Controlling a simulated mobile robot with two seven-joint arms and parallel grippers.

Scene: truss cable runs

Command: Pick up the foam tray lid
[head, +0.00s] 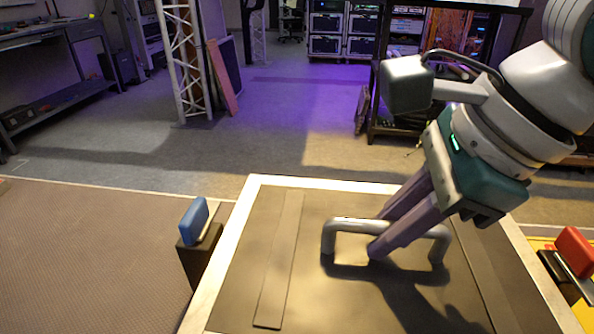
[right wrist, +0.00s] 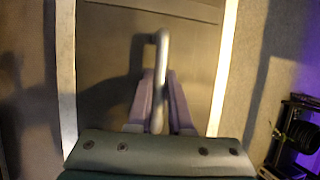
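The foam tray lid (head: 335,290) is a flat brown panel with a pale border and a raised grey bar handle (head: 345,224). It fills the lower middle of the head view and also shows in the right wrist view (right wrist: 110,62). My right gripper (head: 378,235) reaches down from the upper right, one purple finger on each side of the bar. The fingers are close together and appear shut on the lid's handle (right wrist: 161,55). The handle's shadow falls on the panel. Whether the lid is raised is not clear. My left gripper is out of view.
A blue block on a dark bracket (head: 194,220) stands just left of the lid, and a red one (head: 576,252) stands to its right. Behind is open grey floor (head: 270,125). A white truss (head: 186,60) and equipment racks stand farther back.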

